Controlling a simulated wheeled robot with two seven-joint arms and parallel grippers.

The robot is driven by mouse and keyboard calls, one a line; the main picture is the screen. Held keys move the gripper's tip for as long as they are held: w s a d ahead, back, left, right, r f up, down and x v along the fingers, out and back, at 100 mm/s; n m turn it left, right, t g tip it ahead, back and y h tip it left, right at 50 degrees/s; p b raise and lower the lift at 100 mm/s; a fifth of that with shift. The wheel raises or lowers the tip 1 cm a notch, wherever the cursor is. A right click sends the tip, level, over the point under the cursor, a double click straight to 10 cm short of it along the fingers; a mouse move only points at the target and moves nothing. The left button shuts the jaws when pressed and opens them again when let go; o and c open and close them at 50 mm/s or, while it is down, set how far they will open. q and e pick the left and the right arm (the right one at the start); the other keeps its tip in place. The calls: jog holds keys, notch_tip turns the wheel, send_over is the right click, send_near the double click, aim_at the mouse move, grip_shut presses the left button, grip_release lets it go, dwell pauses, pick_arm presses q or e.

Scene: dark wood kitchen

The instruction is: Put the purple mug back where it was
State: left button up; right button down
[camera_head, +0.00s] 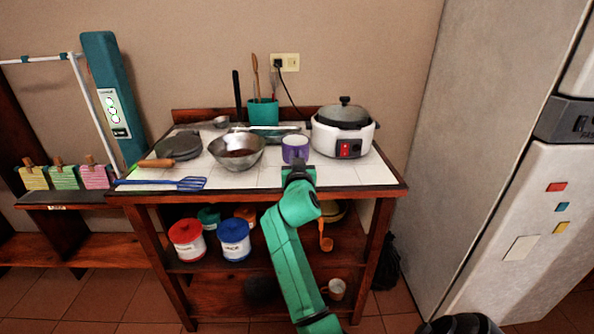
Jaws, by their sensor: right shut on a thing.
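The purple mug (295,152) is upright at the front of the white tiled worktop (340,176), between the metal bowl and the white cooker. Its inside looks pale. My right gripper (298,168) reaches up from below, over the worktop's front edge, and is shut on the mug's near side. The fingertips are small and partly hidden by the wrist. I cannot tell whether the mug's base touches the tiles. My left gripper is not in view.
A metal bowl (237,153) stands left of the mug, and a white cooker (343,138) with a dark lid stands close on its right. A teal utensil holder (263,113) is behind. A blue spatula (178,183) lies at the front left. A fridge (500,150) stands at right.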

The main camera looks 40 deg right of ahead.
notch_tip(320, 180, down, 4)
jog(key=shift+r+b, duration=0.25)
jog(key=shift+b, duration=0.05)
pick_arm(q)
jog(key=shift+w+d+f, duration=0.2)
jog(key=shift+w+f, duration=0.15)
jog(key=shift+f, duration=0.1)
pick_arm(e)
jog(key=shift+f, duration=0.15)
jog(key=c, duration=0.9)
grip_release()
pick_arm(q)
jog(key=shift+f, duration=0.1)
